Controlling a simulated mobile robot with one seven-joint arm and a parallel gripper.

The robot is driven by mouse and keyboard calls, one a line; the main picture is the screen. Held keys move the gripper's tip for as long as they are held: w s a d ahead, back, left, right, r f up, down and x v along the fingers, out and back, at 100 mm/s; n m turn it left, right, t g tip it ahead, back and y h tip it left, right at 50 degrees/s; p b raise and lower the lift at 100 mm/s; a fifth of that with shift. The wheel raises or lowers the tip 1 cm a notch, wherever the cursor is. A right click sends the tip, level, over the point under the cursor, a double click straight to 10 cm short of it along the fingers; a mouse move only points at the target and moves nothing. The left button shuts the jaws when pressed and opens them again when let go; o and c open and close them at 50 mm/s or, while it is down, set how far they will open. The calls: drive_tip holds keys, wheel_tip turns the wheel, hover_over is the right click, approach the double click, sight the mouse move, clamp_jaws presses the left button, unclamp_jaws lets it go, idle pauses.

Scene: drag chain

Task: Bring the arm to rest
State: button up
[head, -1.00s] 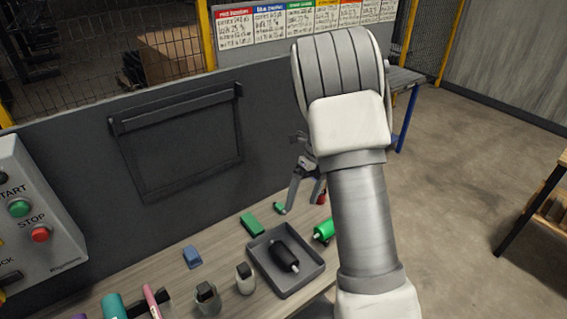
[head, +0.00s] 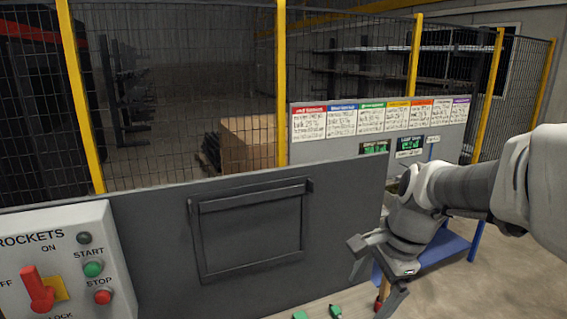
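My arm reaches in from the right side of the head view. My gripper (head: 372,276) hangs at its end, in front of the grey panel and near the bench's far right end. Its two fingers are spread apart, and I see nothing between them. Small green pieces (head: 335,311) lie on the bench (head: 362,302) just below and to the left of it. Most of the bench top is below the picture's edge.
A control box (head: 65,265) with a red switch and buttons stands at the left. A dark framed hatch (head: 250,232) is on the grey panel (head: 155,255). A wire fence (head: 180,90) with yellow posts runs behind. A blue-framed table (head: 432,255) stands behind my gripper.

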drive_tip(key=s+r+n+t+h, duration=0.2)
drive_tip(key=s+r+n+t, duration=0.1)
drive_tip(key=s+n, duration=0.9)
drive_tip(key=a+r+n, duration=0.1)
drive_tip(key=n, duration=0.2)
drive_tip(key=shift+s+t, duration=0.4)
